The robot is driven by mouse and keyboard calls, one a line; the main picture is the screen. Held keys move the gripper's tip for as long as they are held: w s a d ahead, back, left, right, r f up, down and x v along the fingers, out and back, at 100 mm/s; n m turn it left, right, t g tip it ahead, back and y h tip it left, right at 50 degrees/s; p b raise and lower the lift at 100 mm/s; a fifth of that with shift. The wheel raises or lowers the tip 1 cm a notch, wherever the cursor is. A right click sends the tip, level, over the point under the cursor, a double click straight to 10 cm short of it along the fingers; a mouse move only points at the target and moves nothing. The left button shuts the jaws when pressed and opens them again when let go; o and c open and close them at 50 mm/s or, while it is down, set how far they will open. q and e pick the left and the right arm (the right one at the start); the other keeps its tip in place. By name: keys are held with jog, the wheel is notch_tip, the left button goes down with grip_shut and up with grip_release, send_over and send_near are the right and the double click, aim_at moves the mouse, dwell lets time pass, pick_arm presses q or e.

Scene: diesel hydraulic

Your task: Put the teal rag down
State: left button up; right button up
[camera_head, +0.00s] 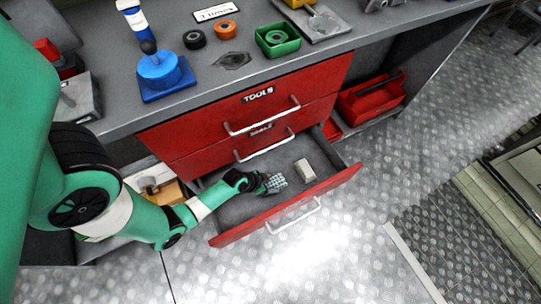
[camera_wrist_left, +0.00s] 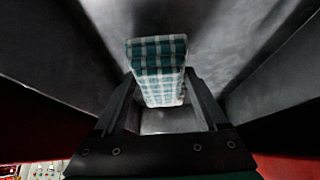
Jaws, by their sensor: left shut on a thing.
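The teal and white checked rag (camera_head: 276,183) is in my left gripper (camera_head: 264,184), inside the open red drawer (camera_head: 232,237). In the left wrist view the folded rag (camera_wrist_left: 158,68) sits between the two fingers of the left gripper (camera_wrist_left: 160,108), which is shut on it. The grey drawer floor lies beyond the rag; I cannot tell whether the rag touches it. My right gripper is not in view.
A small pale block (camera_head: 305,171) lies in the drawer, right of the rag. Closed red drawers (camera_head: 205,128) are above, under the grey workbench top (camera_head: 115,108). A red toolbox (camera_head: 371,98) stands on the shelf to the right. The drawer walls surround my gripper.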

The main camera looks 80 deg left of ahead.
aim_at(270, 187)
pick_arm(q)
jog(key=shift+f+b, duration=0.8)
jog(key=shift+f, duration=1)
jog(key=shift+f, duration=0.2)
jog(key=o, duration=1.2)
jog(key=shift+o, duration=0.2)
jog(key=shift+r, duration=0.1)
